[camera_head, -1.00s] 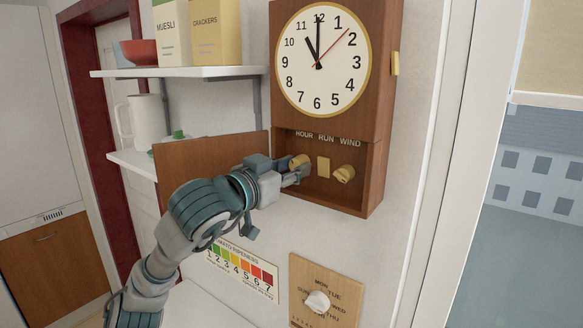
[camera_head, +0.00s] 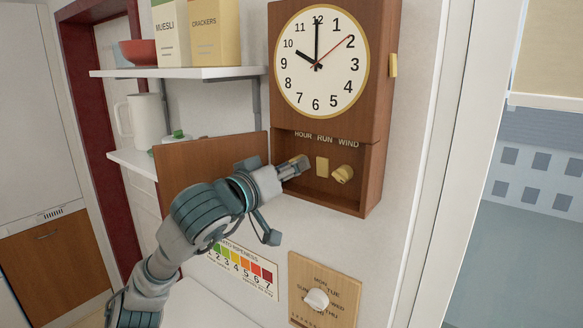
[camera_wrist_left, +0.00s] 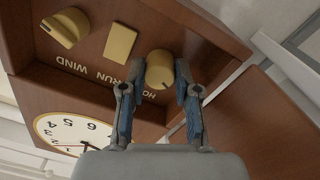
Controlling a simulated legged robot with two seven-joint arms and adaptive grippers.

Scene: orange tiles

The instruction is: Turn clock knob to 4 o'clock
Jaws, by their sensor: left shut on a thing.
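The wooden wall clock (camera_head: 382,100) has its short hand at 10 and its long hand at 12. A thin red hand points near 2. Its lower box holds the brass HOUR knob (camera_wrist_left: 160,72), the RUN plate (camera_head: 322,167) and the WIND knob (camera_head: 343,174). My left gripper (camera_head: 298,165) reaches into the box from the left and is shut on the HOUR knob, with a finger on either side of it in the left wrist view. In the head view the gripper hides much of that knob. My right gripper is not in view.
The box's open wooden door (camera_head: 205,165) hangs to the left, behind my left arm. Shelves (camera_head: 180,72) with boxes, a red bowl and a white jug (camera_head: 145,122) are at the left. A weekday dial (camera_head: 317,299) and a colour chart (camera_head: 245,270) are below.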

